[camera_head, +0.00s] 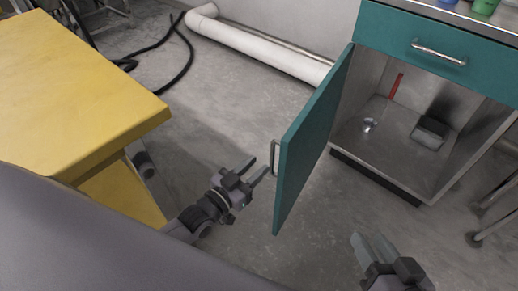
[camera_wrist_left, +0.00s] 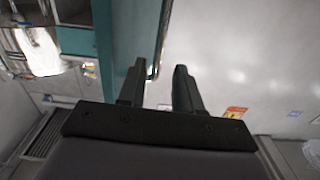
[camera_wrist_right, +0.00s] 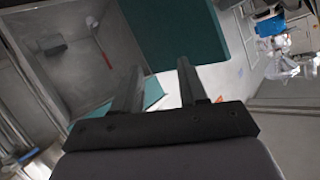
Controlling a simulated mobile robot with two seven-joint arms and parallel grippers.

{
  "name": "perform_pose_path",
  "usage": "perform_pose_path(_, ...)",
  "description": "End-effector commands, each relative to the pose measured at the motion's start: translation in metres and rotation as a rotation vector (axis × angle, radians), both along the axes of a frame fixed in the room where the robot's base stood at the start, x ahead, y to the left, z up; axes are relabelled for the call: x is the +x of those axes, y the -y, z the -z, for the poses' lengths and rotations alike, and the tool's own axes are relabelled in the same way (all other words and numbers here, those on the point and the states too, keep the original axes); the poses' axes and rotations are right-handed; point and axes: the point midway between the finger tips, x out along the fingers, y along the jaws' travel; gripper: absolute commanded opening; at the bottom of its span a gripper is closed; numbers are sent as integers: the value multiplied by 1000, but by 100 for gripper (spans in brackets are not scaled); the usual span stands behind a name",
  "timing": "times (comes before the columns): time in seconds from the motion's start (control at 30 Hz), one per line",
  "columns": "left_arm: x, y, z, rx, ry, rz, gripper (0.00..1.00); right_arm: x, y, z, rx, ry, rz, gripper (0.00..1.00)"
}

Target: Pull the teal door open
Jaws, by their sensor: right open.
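The teal door (camera_head: 312,130) stands swung out from the cabinet, with the inside exposed. Its metal handle (camera_head: 274,158) is on the face toward my left gripper. My left gripper (camera_head: 260,165) is open beside the handle, its fingertips close to it; I cannot tell whether they touch. In the left wrist view the fingers are apart near the edge of a teal panel (camera_wrist_left: 128,40). My right gripper (camera_head: 368,236) is open and empty, low in front of the cabinet opening. Teal panelling (camera_wrist_right: 172,30) also shows beyond its fingers in the right wrist view.
The cabinet floor (camera_head: 385,135) holds a grey box-like item (camera_head: 431,132) and a small shiny item (camera_head: 369,125). A teal drawer (camera_head: 440,45) above is shut. A yellow table (camera_head: 75,90) stands left. A white pipe (camera_head: 250,42) runs along the wall.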

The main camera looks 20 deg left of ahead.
Motion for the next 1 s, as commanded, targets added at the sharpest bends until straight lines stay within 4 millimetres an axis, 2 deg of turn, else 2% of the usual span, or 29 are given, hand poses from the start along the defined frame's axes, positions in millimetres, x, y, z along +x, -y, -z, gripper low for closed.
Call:
perform_pose_path(0.17,12,6,2,-24,-10,3,34,-1,-2,7,13,-8,-3,43)
perform_pose_path(0.33,35,14,3,-22,-8,2,34,-3,-8,13,52,-19,-17,43)
perform_pose_path(0.47,51,19,2,-21,-7,2,34,-1,-14,9,81,-6,-31,43)
perform_pose_path(0.6,62,23,2,-19,-8,2,34,4,-11,0,60,42,-25,43)
perform_pose_path(0.97,67,25,1,-18,-9,2,34,0,-5,0,37,53,-22,43)
perform_pose_path(1.0,67,25,1,-18,-9,2,28,-1,-5,1,37,50,-22,43)
